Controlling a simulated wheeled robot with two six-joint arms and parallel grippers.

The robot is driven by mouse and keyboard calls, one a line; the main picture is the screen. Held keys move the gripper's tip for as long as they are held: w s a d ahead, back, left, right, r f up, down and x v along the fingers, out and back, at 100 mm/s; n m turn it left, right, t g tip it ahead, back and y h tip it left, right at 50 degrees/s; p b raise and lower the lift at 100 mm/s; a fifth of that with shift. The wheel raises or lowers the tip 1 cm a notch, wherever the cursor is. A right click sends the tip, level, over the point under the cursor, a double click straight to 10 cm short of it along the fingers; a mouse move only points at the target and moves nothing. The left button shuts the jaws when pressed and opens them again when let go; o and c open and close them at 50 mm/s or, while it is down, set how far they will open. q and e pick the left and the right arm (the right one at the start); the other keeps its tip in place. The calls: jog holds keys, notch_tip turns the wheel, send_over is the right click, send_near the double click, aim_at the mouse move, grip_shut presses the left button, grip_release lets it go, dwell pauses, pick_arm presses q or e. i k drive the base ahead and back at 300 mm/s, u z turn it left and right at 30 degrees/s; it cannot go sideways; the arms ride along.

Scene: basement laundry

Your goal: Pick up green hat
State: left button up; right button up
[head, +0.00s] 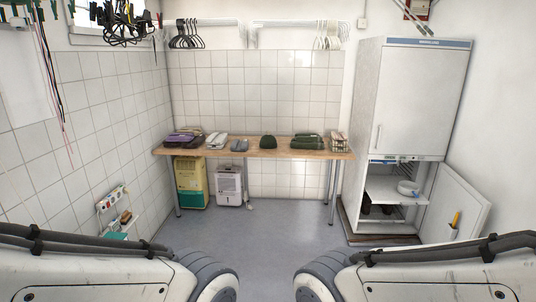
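A dark green hat (268,142) sits on the wooden table (253,153) against the far tiled wall, near the middle of the tabletop. It lies between a grey pair of items on its left and folded green cloth on its right. Both of my arms come in at the bottom corners, far from the table. Neither gripper shows in the head view, so I cannot see their fingers.
Folded purple cloth (182,138), grey slippers (239,145) and folded green cloth (308,142) also lie on the table. A yellow container (191,182) and a white one (228,186) stand beneath. A white fridge (421,100) stands right, lower compartment open. The floor (262,228) ahead is clear.

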aim_at(267, 142)
jog(key=z, duration=0.2)
jog(key=i, duration=1.5)
jog(key=z, duration=0.25)
jog(key=i, duration=2)
jog(key=u, duration=0.2)
jog(key=i, duration=1.15)
jog(key=u, duration=0.15)
